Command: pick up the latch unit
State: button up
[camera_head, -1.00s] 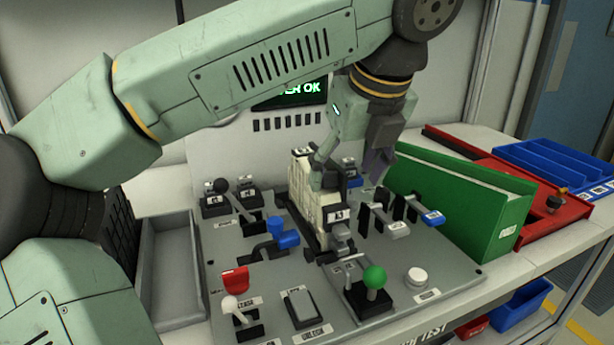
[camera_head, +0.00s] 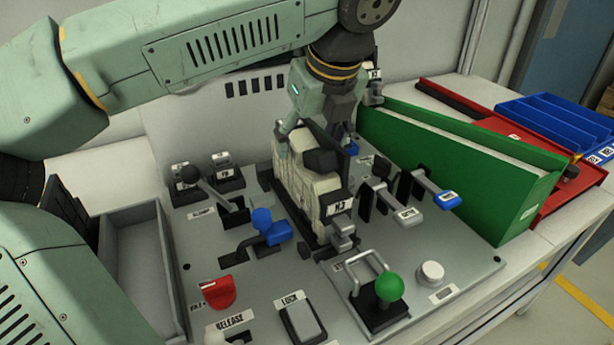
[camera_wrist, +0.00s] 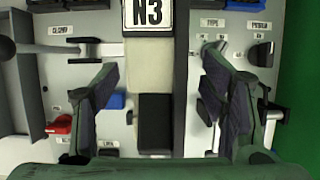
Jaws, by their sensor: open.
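The latch unit, a cream block (camera_head: 308,190) with a black top piece and an N3 label, stands upright on the grey panel. In the wrist view the unit (camera_wrist: 153,75) runs down the middle, between my two fingers. My gripper (camera_head: 316,142) is over the far end of the unit, with one finger at its left side and the other mostly hidden behind it. My gripper is open in the wrist view (camera_wrist: 160,78), with a gap on both sides of the unit. I see no contact there.
The grey panel (camera_head: 240,290) carries a blue-handled lever (camera_head: 268,228), a red switch (camera_head: 215,290), a green knob (camera_head: 390,286) and a blue-tipped lever (camera_head: 446,199) around the unit. A green binder-like box (camera_head: 450,165) stands to the right, and an empty grey tray (camera_head: 135,255) to the left.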

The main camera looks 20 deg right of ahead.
jog(key=p+x, duration=0.1)
jog(key=x, duration=0.3)
jog(key=shift+a+f, duration=0.2)
jog(key=shift+f, duration=0.1)
jog(key=shift+s, duration=0.1)
jog(key=c, duration=1.6)
jog(key=shift+o, duration=0.2)
jog(key=shift+r, duration=0.1)
notch_tip(320, 180, up, 9)
jog(key=shift+r+b, duration=0.1)
jog(key=shift+b, duration=0.3)
notch_tip(320, 180, up, 10)
jog(key=p, duration=0.8)
